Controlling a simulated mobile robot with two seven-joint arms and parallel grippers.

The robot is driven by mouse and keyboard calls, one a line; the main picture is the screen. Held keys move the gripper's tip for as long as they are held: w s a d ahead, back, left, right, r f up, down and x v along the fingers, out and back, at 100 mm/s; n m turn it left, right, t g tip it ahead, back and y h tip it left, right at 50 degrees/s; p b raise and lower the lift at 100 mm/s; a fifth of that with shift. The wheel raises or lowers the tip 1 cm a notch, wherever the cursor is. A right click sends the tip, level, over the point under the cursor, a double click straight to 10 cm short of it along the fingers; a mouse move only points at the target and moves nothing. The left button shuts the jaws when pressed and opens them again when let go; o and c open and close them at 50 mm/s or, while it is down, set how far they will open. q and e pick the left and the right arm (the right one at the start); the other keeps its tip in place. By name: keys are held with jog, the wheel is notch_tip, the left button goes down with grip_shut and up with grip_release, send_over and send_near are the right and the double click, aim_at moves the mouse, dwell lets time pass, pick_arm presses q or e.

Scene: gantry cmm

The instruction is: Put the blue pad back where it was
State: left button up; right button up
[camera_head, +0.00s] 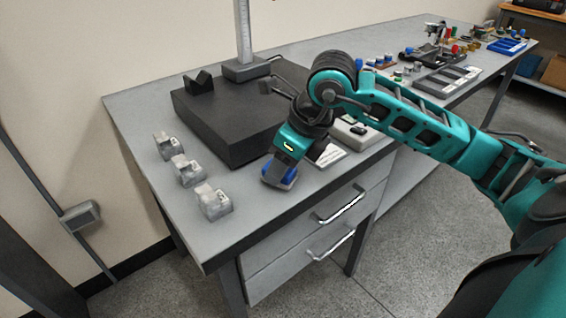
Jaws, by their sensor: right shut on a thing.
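My right gripper (280,171) reaches down over the front of the grey bench, just in front of the black block. It is shut on a blue piece, the blue pad (290,176), at or close above the bench top. Most of the pad is hidden by the gripper, and I cannot tell whether it touches the bench. My left gripper is not in view.
The grey bench (245,220) carries a large black block (215,120) with a metal column (243,40). Several small grey fixtures (187,170) stand along the left side. A white card (330,155) lies right of the gripper. Trays and small parts fill the far right.

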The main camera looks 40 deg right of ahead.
jog(key=o, duration=0.6)
jog(key=shift+f, duration=0.2)
jog(key=shift+c, duration=0.2)
jog(key=o, duration=0.5)
jog(key=shift+r, duration=0.1)
jog(key=shift+c, duration=0.2)
jog(key=shift+r, duration=0.2)
jog(key=p+v, duration=0.2)
jog(key=v, duration=1)
jog(key=shift+f, duration=0.1)
